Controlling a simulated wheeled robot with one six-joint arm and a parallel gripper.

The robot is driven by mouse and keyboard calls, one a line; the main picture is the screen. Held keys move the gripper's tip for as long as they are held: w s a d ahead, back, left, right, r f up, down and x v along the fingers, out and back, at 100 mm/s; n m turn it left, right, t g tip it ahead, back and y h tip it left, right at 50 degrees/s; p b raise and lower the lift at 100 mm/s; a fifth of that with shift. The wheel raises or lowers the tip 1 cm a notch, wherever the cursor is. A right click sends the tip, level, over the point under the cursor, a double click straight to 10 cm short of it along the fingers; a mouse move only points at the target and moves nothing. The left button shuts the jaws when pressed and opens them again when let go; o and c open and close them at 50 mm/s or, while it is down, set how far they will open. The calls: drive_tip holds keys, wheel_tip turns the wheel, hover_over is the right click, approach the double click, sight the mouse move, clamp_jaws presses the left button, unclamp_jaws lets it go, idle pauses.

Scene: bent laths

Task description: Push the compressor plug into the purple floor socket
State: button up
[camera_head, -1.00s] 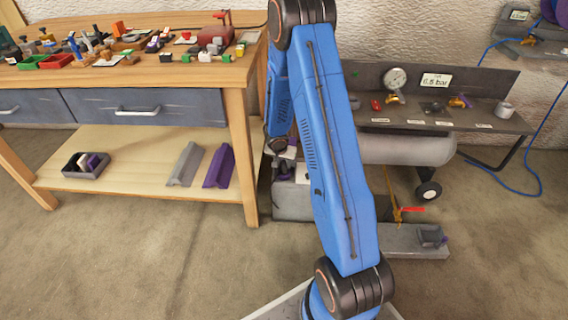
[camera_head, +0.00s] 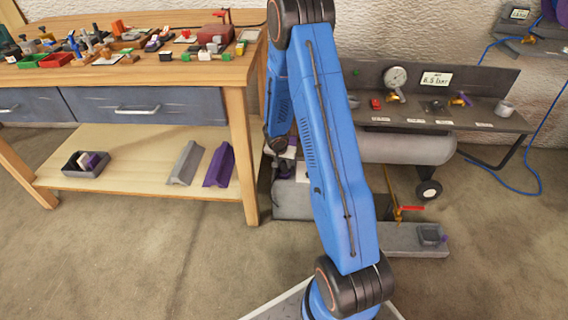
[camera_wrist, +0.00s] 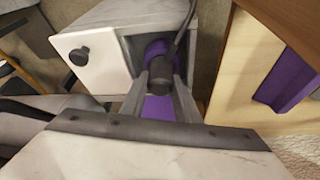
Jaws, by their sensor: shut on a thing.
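My gripper (camera_wrist: 161,82) is at the middle of the wrist view, its two grey fingers on either side of the dark compressor plug (camera_wrist: 160,71). It is shut on the plug, and a dark cable runs up from it. A purple ring (camera_wrist: 156,48), which looks like the purple floor socket, shows just behind the plug in a grey block. I cannot tell how far the plug is in, as the plug and fingers cover the contact. In the head view my arm hides most of this spot, beside the workbench's right leg.
A white panel with a black knob (camera_wrist: 79,56) is left of the plug. The workbench (camera_head: 238,130) stands close on the left, with a purple lath (camera_head: 219,166) on its shelf. The compressor tank (camera_head: 405,149) and a red-handled valve (camera_head: 411,208) are on the right. The front floor is clear.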

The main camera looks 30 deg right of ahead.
drive_tip(key=shift+f, duration=0.3)
idle(0.7)
drive_tip(key=o, duration=1.6)
drive_tip(key=shift+r, duration=3.75)
